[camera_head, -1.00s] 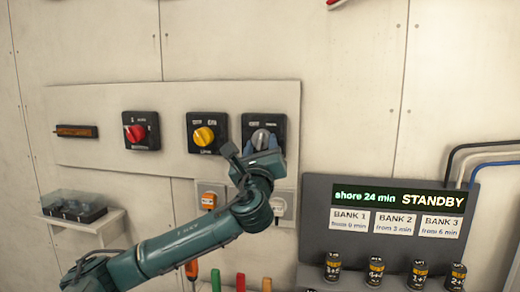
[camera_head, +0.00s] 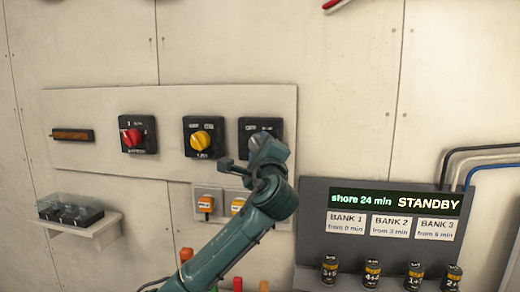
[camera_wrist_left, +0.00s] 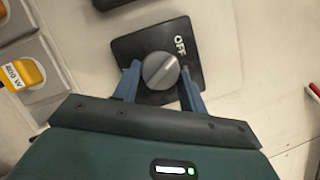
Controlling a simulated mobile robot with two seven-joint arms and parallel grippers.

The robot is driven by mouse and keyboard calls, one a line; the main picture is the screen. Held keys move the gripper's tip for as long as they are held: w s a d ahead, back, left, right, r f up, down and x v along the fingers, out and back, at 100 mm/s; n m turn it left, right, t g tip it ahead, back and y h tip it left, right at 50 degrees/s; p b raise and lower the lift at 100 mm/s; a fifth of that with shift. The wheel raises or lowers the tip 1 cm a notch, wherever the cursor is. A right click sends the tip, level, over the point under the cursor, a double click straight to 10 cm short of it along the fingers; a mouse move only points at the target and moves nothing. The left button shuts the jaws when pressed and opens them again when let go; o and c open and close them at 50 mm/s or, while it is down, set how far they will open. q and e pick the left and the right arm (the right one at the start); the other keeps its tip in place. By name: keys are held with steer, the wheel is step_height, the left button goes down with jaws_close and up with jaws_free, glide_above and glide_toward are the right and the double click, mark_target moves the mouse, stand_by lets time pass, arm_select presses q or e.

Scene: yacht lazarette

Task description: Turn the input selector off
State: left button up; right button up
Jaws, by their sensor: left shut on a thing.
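A grey rotary knob on a black square plate (camera_head: 276,125) is the rightmost of three switches on the wall panel; I take it for the input selector. In the left wrist view the knob (camera_wrist_left: 160,70) sits on its plate (camera_wrist_left: 128,48), with the word OFF near the plate's edge. A pale line on the knob runs slantwise, roughly towards OFF; I cannot tell if it lines up exactly. My left gripper (camera_head: 262,142) is at the knob and partly hides it in the head view. Its blue fingers (camera_wrist_left: 161,84) are shut on the knob. My right gripper is not in view.
A red knob (camera_head: 132,138) and a yellow knob (camera_head: 201,140) are to the left on the same panel.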

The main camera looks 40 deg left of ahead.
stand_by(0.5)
arm_select(q)
steer(key=o, duration=1)
steer(key=v, duration=1.3)
steer(key=shift+d, duration=0.15)
